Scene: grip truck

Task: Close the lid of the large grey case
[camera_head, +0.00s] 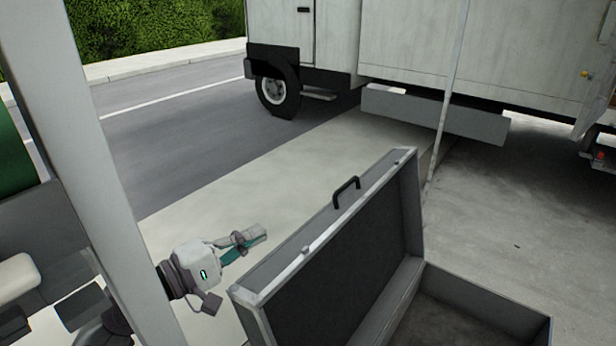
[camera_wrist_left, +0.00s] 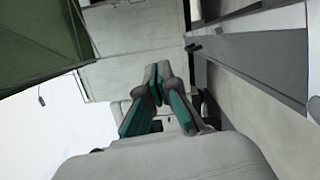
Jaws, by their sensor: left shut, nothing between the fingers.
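The large grey case (camera_head: 480,300) stands open at the lower right of the head view, with a dark interior. Its lid (camera_head: 345,250) stands raised, near upright, on the case's left side, with a black handle (camera_head: 346,190) on its top edge. My left gripper (camera_head: 250,240) is shut and empty, just left of the lid on its outer side, below the handle's height. In the left wrist view the gripper's fingertips (camera_wrist_left: 158,72) are together, and the grey lid (camera_wrist_left: 255,75) runs along the right. My right gripper is not in view.
A white truck (camera_head: 430,45) with a dark wheel (camera_head: 274,93) stands at the back. A thin pale pole (camera_head: 448,95) rises behind the lid. Road (camera_head: 190,125) and pale pavement lie left of the case, with a hedge (camera_head: 140,22) beyond.

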